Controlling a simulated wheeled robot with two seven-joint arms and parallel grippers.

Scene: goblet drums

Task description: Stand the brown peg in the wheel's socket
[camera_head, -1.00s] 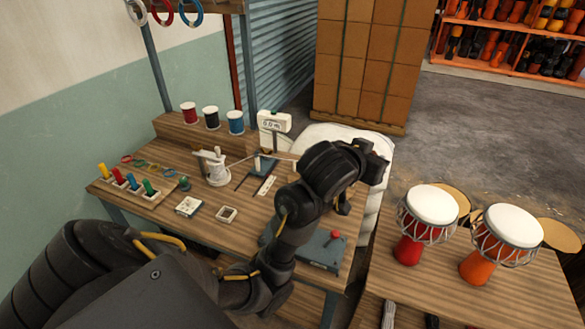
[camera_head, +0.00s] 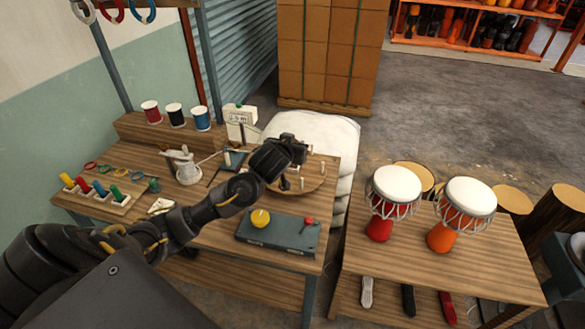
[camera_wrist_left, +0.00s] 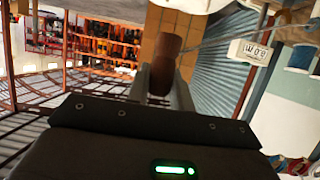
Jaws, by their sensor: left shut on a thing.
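The brown peg (camera_wrist_left: 168,50) shows between my left fingers in the left wrist view, as a dark brown cylinder. My left gripper (camera_wrist_left: 165,85) is shut on it. In the head view my left gripper (camera_head: 284,182) is over the wheel (camera_head: 312,185), a round wooden disc with several pale upright pegs at the table's right end. My wrist covers part of the wheel. I cannot make out the socket, or whether the brown peg touches the wheel. My right gripper is not in view.
A grey box (camera_head: 275,236) with a yellow ball and a red knob stands in front of the wheel. A white winder (camera_head: 186,168), thread spools (camera_head: 175,115) and a white display (camera_head: 239,114) stand left and behind. Two goblet drums (camera_head: 392,192) stand on the right table.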

